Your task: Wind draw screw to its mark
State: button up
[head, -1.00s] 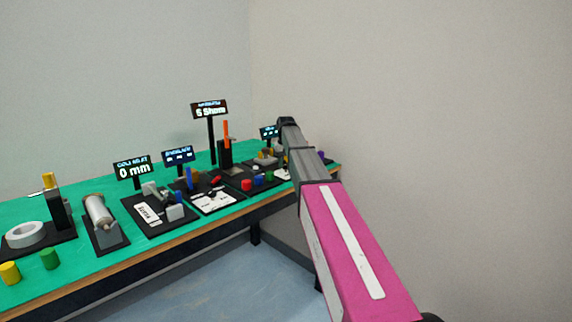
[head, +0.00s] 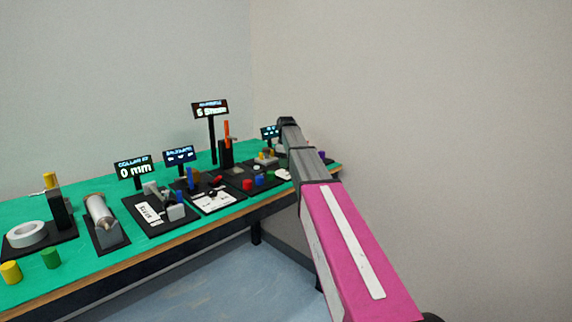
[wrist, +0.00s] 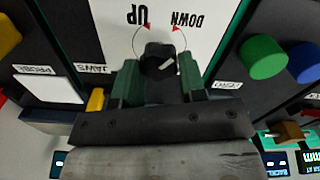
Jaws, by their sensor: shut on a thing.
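In the wrist view my gripper (wrist: 158,74) has its two green-padded fingers on either side of a black knob (wrist: 158,56) and is shut on it. The knob has a small white mark on its top. It stands on a white dial plate (wrist: 205,15) with UP and DOWN printed upside down, a thin arc and two red arrowheads. I cannot tell the knob's exact angle against the arrowheads. In the head view my own arm hides the gripper and the knob.
In the wrist view a green cylinder (wrist: 262,57) and a blue cylinder (wrist: 303,62) stand to the right. A yellow piece (wrist: 95,101) and a white plate (wrist: 48,88) lie left. In the head view several stations and signs fill the green table (head: 95,192).

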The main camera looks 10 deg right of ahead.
jog(key=shift+n, duration=0.7)
jog(key=o, duration=0.9)
jog(key=shift+o, duration=0.2)
notch_tip(320, 180, up, 11)
jog(key=shift+s+f, duration=0.1)
jog(key=shift+s, duration=0.05)
